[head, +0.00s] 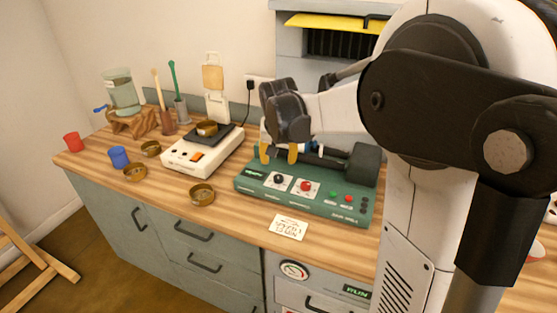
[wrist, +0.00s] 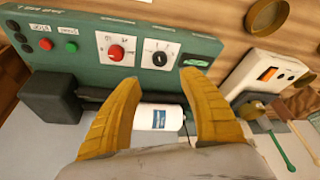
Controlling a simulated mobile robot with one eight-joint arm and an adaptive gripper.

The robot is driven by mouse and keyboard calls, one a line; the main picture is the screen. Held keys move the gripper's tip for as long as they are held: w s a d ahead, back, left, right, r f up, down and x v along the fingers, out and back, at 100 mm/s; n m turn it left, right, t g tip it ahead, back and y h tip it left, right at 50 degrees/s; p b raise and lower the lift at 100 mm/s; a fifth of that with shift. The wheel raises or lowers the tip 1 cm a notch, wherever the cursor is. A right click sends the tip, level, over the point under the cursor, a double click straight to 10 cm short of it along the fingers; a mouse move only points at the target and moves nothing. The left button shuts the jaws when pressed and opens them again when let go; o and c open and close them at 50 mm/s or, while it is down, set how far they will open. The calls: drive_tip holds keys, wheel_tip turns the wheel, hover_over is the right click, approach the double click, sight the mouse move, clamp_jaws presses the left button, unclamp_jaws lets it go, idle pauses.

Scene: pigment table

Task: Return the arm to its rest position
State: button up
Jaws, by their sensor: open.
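My gripper (head: 279,153) is above the back left part of the green machine (head: 290,199) in the head view. Its two yellow fingers point down and are spread apart. In the wrist view my gripper (wrist: 160,95) is open, with a white cylinder (wrist: 160,117) bearing a blue label showing between and beyond the fingers. The cylinder lies along the machine's rollers, next to a dark block (wrist: 52,97). I cannot tell how far the fingertips are from it. My arm reaches in from the right in the head view.
Left of the machine stands a white scale (head: 196,158) with a brass bowl (head: 206,128) on it. More brass bowls, a red cup (head: 73,142), a blue cup (head: 119,156) and a glass water vessel (head: 119,91) stand further left. A card (head: 289,227) lies in front of the machine.

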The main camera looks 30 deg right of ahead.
drive_tip(key=s+a+r+n+t+y, duration=0.1)
drive_tip(key=s+a+n, duration=0.2)
drive_tip(key=s+a, duration=0.5)
drive_tip(key=s+a+r+n+t+y, duration=0.1)
drive_tip(key=s+a, duration=0.6)
drive_tip(key=s, duration=0.8)
drive_tip(key=shift+a+r+n+t, duration=0.25)
drive_tip(key=shift+a+n+t, duration=0.25)
drive_tip(key=shift+n, duration=0.5)
drive_tip(key=shift+d, duration=0.1)
